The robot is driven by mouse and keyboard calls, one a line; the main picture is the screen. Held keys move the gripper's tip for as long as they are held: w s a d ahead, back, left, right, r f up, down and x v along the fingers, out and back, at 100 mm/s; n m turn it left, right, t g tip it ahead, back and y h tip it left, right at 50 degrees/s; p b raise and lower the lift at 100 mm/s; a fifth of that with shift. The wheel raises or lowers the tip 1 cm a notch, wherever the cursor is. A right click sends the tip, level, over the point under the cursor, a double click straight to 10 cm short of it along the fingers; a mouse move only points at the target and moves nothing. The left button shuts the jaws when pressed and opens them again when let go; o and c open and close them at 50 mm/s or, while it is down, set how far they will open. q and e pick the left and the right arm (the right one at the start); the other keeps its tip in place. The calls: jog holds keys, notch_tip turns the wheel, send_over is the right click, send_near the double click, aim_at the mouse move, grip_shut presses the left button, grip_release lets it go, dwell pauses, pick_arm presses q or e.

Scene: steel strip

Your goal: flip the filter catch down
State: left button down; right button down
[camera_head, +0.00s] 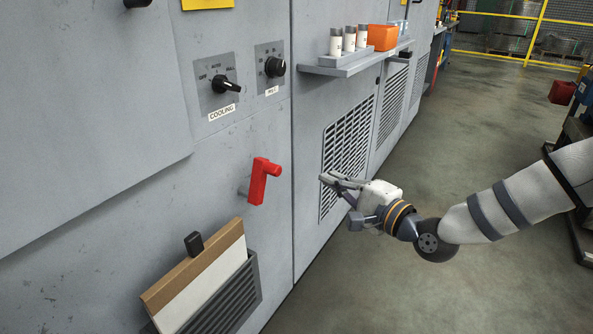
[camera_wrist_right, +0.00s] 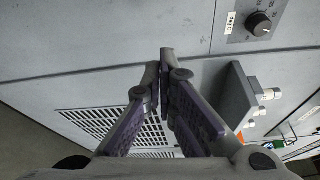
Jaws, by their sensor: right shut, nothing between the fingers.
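A red catch (camera_head: 260,181) with a bent top sticks out from the grey cabinet front in the head view. It looks like the filter catch, though no label shows on it. Its long part hangs down from the bend. My right gripper (camera_head: 324,180) is shut and empty, to the right of the catch and apart from it, in front of the vent grille (camera_head: 347,146). In the right wrist view the gripper's fingertips (camera_wrist_right: 166,58) are together with nothing between them. The catch does not show in the right wrist view. My left gripper is out of view.
A cooling knob (camera_head: 226,86) and a second knob (camera_head: 274,67) sit above the catch. A shelf (camera_head: 352,64) with white bottles and an orange box (camera_head: 382,37) projects above the grille.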

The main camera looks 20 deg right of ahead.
aim_at(264, 183)
jog(key=w+a, duration=0.6)
jog(key=w, duration=0.1)
jog(key=shift+a, duration=0.2)
dwell(0.5)
